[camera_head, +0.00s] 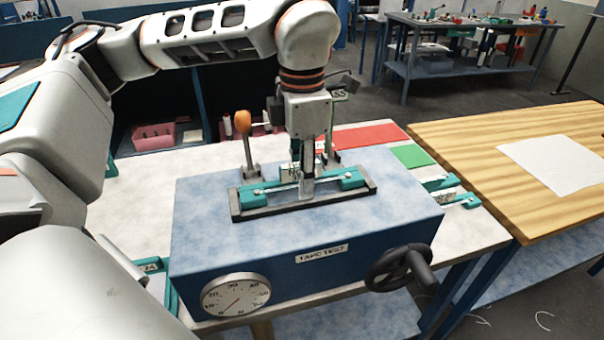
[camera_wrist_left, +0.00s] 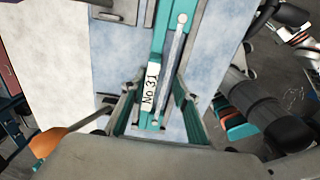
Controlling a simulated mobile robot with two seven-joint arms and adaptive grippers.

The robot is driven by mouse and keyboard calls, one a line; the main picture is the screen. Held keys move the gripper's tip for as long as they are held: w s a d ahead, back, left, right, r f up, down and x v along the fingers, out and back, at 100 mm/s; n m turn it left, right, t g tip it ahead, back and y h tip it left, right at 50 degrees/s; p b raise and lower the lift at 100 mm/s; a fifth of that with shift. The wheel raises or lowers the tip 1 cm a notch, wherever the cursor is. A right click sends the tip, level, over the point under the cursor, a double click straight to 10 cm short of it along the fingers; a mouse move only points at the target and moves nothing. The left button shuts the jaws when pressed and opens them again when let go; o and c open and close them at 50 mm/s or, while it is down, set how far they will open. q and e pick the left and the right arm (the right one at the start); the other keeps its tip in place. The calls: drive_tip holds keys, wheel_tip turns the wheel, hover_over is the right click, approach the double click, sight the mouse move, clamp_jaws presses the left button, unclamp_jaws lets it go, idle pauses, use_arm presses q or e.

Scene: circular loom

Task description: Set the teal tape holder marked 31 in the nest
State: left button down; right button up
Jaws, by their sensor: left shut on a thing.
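The teal tape holder marked 31 (camera_wrist_left: 150,87) runs lengthwise between my left gripper's fingers in the left wrist view, its white label facing the camera. In the head view the holder (camera_head: 352,180) lies level along the nest. The nest is a dark rectangular frame (camera_head: 285,208) on top of the blue tape test box (camera_head: 330,225). My left gripper (camera_head: 306,190) points straight down and is shut on the middle of the holder. The holder's ends appear within the frame; I cannot tell whether it rests on the bottom. My right gripper is not in view.
An orange-knobbed lever (camera_head: 244,122) stands behind the nest. The box carries a dial (camera_head: 236,297) and a black handwheel (camera_head: 400,268). Other teal holders (camera_head: 458,201) lie right of the box. Red (camera_head: 370,136) and green (camera_head: 413,156) patches mark the table behind. A wooden table (camera_head: 480,140) stands right.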

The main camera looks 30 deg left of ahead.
use_arm(q)
drive_tip(key=shift+f, duration=0.3)
drive_tip(key=shift+f, duration=0.15)
drive_tip(key=shift+s, duration=0.1)
drive_tip(key=shift+f, duration=0.1)
drive_tip(key=shift+r+p, duration=0.2)
drive_tip(key=shift+p, duration=0.2)
idle(0.6)
drive_tip(key=shift+r, duration=0.1)
